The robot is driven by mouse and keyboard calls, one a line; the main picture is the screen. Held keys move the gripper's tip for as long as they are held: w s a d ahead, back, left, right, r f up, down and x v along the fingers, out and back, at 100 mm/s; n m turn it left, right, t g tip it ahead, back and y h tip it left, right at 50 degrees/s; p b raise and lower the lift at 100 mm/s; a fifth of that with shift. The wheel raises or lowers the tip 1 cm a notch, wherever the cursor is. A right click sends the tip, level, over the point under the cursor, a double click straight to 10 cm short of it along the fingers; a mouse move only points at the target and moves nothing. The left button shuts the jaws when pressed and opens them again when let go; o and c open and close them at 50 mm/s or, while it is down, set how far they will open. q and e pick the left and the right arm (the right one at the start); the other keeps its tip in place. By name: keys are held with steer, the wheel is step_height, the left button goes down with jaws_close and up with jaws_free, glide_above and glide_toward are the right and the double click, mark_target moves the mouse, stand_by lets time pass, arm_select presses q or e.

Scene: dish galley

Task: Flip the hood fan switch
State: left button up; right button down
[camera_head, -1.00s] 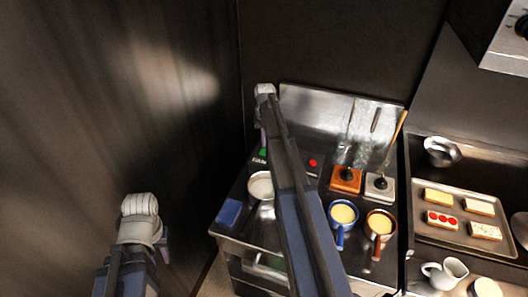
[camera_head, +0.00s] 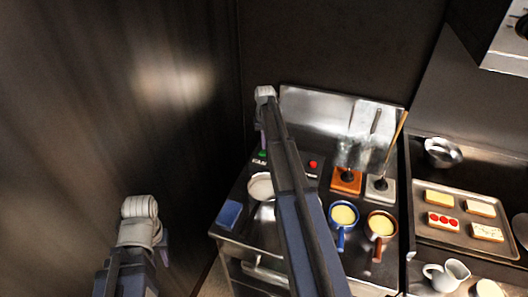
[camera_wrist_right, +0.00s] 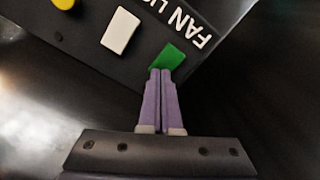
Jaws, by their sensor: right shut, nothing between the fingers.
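The green fan switch (camera_wrist_right: 167,54) sits on a dark panel beside white lettering that reads FAN in the right wrist view. It also shows as a small green spot in the head view (camera_head: 262,154). My right gripper (camera_wrist_right: 161,72) is shut and empty, its purple fingertips at the near edge of the green switch. They look in contact or very close; I cannot tell which. In the head view my right arm reaches over the counter and its gripper (camera_head: 263,142) points down at the panel. My left gripper (camera_head: 162,247) is at the lower left, mostly hidden by its wrist.
A white switch (camera_wrist_right: 120,30) and a yellow knob (camera_wrist_right: 64,3) share the panel. A tray (camera_head: 420,228) of food lies at right.

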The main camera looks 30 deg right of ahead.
step_height(320, 180, up, 6)
steer(key=p, duration=0.6)
steer(key=shift+r, duration=0.25)
steer(key=s+a+f+n+b, duration=0.2)
steer(key=s+a, duration=0.4)
steer(key=a, duration=0.6)
steer(key=s+a+f+n+b, duration=0.2)
steer(key=s+a, duration=0.4)
steer(key=a, duration=0.6)
steer(key=s+a+f+n+h+b, duration=0.1)
steer(key=s+a+f+n+b, duration=0.2)
steer(key=s+a, duration=1)
steer(key=shift+s+n, duration=0.4)
steer(key=shift+s, duration=0.8)
